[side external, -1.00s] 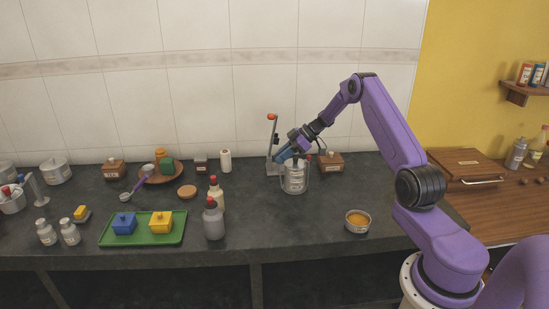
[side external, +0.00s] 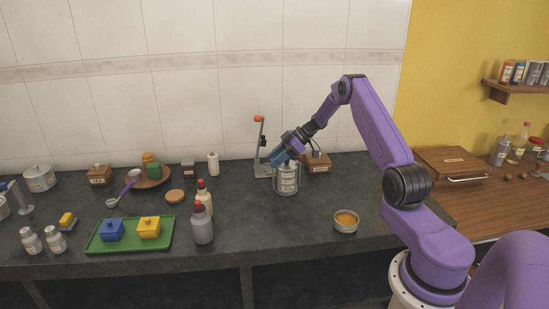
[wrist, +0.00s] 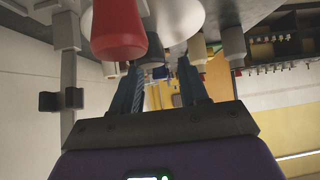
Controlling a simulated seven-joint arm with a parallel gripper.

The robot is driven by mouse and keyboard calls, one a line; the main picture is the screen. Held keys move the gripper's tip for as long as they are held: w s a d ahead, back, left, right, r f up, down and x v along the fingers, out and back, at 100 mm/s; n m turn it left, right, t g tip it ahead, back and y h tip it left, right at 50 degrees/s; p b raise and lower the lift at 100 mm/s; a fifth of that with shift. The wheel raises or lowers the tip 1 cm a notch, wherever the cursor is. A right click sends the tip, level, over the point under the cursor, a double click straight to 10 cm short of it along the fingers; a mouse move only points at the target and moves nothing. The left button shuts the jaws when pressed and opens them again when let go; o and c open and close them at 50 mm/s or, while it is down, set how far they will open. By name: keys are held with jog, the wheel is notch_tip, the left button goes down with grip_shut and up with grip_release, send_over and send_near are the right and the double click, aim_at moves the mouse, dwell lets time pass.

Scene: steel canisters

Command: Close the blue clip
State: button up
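A steel canister with a pale label (side external: 287,180) stands on the dark counter near the back. My gripper (side external: 278,156) is tilted down over its top, and its blue fingers hide part of the rim. In the wrist view my gripper (wrist: 160,80) has its two blue-grey fingers apart, with a gap between them. I cannot make out a blue clip for certain. A small blue patch (wrist: 161,72) shows between the fingers in the wrist view, and I cannot tell what it is. Whether the fingers touch the canister is unclear.
A metal stand with an orange knob (side external: 259,119) rises just left of the canister. A red knob-like thing (wrist: 117,30) is close in the wrist view. The front middle counter is clear.

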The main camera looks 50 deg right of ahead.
jog(key=shift+w+r, duration=0.1)
jog(key=shift+r, duration=0.15)
jog(key=v, duration=1.7)
jog(key=shift+d, duration=0.1)
